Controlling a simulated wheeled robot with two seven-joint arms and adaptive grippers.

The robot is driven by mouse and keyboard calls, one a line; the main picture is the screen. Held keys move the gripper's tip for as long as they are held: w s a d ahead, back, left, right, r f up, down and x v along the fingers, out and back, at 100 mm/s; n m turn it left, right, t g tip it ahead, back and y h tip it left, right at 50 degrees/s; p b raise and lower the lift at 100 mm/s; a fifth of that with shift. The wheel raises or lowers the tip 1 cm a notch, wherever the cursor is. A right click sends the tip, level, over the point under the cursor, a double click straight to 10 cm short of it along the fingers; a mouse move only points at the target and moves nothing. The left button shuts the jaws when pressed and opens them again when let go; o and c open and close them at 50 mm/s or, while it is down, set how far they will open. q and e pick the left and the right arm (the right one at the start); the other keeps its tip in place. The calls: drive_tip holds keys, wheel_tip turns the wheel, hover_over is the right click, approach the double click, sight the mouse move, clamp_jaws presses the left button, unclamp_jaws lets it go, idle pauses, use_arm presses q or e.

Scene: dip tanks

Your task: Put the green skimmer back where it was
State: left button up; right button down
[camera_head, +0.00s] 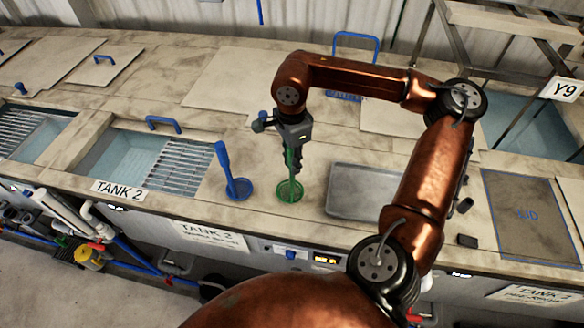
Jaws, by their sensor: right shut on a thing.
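The green skimmer (290,191) is upright, its round slotted head low at the worktop between the blue skimmer and a grey tray. My right gripper (293,150) points down and is shut on the upper part of its green handle. I cannot tell whether the head touches the worktop. The blue skimmer (236,187) stands just to the left, its handle leaning up and left. My left gripper is not in view.
A shallow grey tray (345,191) lies right of the green skimmer, partly behind my right arm. Tank 2 (125,165) is open at the left with a metal grate (183,165). Bare worktop (262,165) shows between the skimmers.

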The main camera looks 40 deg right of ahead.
wheel_tip(320, 180, down, 2)
drive_tip(key=shift+f, duration=0.1)
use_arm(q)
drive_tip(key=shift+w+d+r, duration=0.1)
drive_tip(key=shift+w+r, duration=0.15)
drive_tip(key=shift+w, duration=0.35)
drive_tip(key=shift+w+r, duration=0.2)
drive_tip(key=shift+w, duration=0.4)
use_arm(e)
drive_tip(key=shift+f, duration=0.4)
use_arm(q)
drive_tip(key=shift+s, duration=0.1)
use_arm(e)
drive_tip(key=shift+f, duration=0.1)
drive_tip(key=c, duration=1.7)
unclamp_jaws()
drive_tip(key=shift+s, duration=0.1)
drive_tip(key=shift+c, duration=0.2)
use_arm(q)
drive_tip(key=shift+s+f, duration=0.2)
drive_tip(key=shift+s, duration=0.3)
